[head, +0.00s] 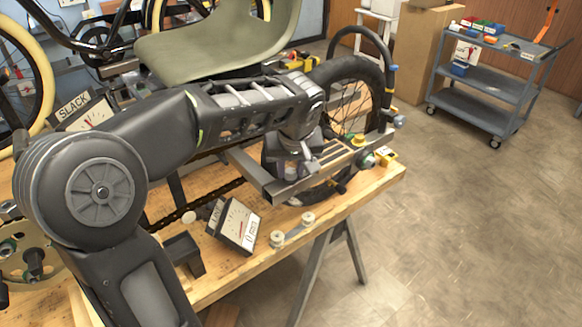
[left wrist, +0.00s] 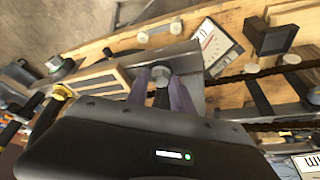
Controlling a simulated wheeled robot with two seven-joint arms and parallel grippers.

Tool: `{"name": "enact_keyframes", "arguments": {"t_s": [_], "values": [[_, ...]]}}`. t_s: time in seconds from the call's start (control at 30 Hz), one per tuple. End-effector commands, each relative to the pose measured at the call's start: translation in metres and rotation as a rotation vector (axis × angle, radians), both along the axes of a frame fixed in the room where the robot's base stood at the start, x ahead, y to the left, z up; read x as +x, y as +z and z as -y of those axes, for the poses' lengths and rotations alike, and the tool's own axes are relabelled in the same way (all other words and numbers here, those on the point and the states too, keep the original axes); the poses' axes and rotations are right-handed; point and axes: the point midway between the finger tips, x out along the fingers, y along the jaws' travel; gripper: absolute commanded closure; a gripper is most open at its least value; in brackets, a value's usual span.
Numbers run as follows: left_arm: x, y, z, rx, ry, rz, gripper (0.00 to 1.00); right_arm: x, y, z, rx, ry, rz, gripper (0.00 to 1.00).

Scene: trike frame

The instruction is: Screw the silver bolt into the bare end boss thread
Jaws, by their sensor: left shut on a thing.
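My left gripper (head: 304,168) is over the grey metal frame bar (head: 275,190) near the right end of the workbench. In the left wrist view its two purple-grey fingers (left wrist: 161,88) are shut on a small silver bolt (left wrist: 160,72), whose rounded head shows between the tips. The bolt lies against or just above the grey frame plate (left wrist: 190,53); I cannot tell whether it touches a thread. The fingers hide the boss under it. In the head view the bolt is too small and covered to make out. My right gripper is not in view.
A dial box (head: 236,224), a small black open box (head: 183,257) and two pale rollers (head: 277,238) stand on the wooden bench (head: 372,190). A black wheel (head: 375,85) rises behind the frame. A grey cart (head: 480,95) stands on open floor at the back right.

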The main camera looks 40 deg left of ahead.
Motion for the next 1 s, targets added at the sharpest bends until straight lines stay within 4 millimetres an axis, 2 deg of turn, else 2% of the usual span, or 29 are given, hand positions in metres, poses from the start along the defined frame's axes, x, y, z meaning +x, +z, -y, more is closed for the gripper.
{"name": "enact_keyframes", "arguments": {"t_s": [0.17,0.27,1.0], "values": [[-0.0004,0.0001,-0.0004,-0.002,-0.041,0.001,0.95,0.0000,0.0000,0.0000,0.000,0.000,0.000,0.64],[-0.0011,-0.0003,-0.0014,-0.003,-0.130,0.001,0.95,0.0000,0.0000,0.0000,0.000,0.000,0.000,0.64],[-0.0015,-0.0014,-0.0063,-0.004,-0.983,0.000,0.95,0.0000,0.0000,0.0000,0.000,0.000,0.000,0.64]]}}
